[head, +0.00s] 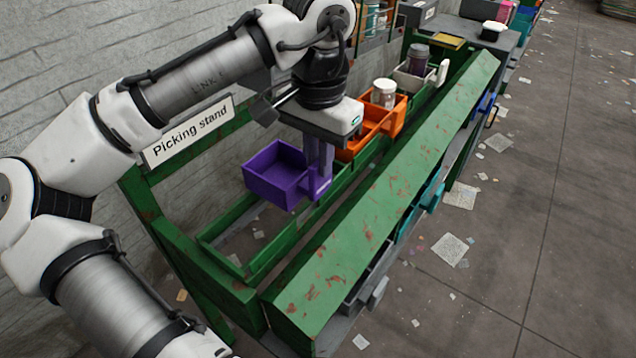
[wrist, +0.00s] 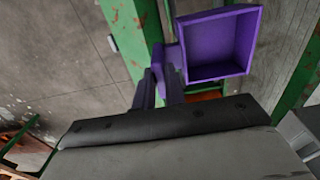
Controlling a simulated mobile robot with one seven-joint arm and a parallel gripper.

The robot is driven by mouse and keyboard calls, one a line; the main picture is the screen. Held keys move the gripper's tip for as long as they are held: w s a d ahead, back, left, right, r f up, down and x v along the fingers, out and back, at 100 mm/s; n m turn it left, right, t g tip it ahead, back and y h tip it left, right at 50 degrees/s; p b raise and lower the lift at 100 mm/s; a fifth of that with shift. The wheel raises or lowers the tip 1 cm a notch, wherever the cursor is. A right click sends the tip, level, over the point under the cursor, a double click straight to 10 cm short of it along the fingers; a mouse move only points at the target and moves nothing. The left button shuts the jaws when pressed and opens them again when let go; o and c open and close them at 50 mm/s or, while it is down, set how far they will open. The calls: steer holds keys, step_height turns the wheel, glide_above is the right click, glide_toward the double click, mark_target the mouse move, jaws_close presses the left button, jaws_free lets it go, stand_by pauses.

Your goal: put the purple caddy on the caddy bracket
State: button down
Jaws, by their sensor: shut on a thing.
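The purple caddy (head: 276,174) is an open square box, held in the air over the near-left part of the green stand. In the wrist view the caddy (wrist: 218,44) is seen from above, and its inside looks empty. My gripper (head: 319,180) is shut on a purple tab at the caddy's right side. The gripper fingers (wrist: 160,82) also show in the wrist view. The caddy looks level and apart from the rails. I cannot pick out the caddy bracket with certainty; a green rail frame (head: 240,262) with an open gap lies below the caddy.
An orange caddy (head: 362,142) with a white-lidded jar (head: 384,93) sits just beyond my gripper. A pale caddy (head: 408,80) with a dark jar stands farther back. A wide rusty green beam (head: 390,200) runs along the right. The "Picking stand" sign (head: 190,132) is at left.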

mark_target(318, 185)
steer(key=shift+f, duration=2.9)
steer(key=c, duration=1.5)
jaws_free()
steer(key=shift+f, duration=0.1)
steer(key=shift+o, duration=0.2)
step_height(318, 185, up, 12)
steer(key=shift+r, duration=0.25)
